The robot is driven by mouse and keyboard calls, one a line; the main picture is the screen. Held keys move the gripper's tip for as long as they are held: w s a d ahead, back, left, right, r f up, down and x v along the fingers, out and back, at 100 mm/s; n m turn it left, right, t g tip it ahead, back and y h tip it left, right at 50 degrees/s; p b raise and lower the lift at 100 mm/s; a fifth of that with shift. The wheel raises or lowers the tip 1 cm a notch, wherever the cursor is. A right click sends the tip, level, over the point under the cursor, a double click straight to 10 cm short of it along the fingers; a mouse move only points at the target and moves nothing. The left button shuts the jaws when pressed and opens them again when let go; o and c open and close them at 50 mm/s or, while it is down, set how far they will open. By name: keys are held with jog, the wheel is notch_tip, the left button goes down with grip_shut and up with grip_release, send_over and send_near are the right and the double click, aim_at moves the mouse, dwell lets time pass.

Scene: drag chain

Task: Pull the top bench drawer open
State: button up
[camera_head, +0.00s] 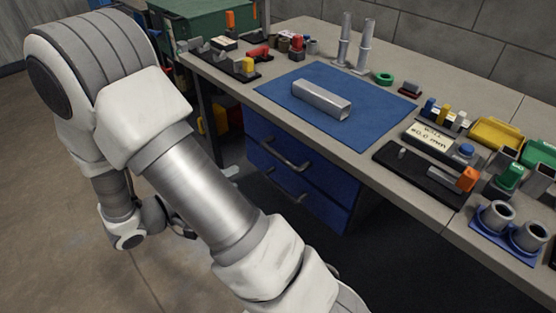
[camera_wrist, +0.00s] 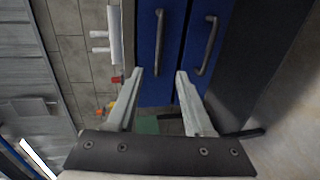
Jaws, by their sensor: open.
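The top bench drawer (camera_head: 318,167) is blue, with a grey bar handle (camera_head: 278,153), and looks shut under the bench top. In the wrist view the picture is turned, and the top drawer (camera_wrist: 146,88) is the left blue panel, with its handle (camera_wrist: 157,42) running up the picture. My gripper (camera_wrist: 160,75) is open and empty. Its fingertips show on either side of the handle's near end in the wrist view; I cannot tell how far off the handle is. In the head view my arm hides most of the gripper.
A lower blue drawer (camera_head: 312,204) with its own handle (camera_wrist: 208,45) sits just below. The bench top (camera_head: 318,49) holds a blue mat (camera_head: 283,88) with a metal channel (camera_head: 321,100), and several small parts and trays. The floor (camera_head: 50,200) at left is clear.

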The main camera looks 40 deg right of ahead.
aim_at(281, 155)
jog(key=b+x, duration=0.2)
jog(key=x, duration=1.5)
jog(key=shift+s, duration=0.15)
grip_shut()
dwell(0.7)
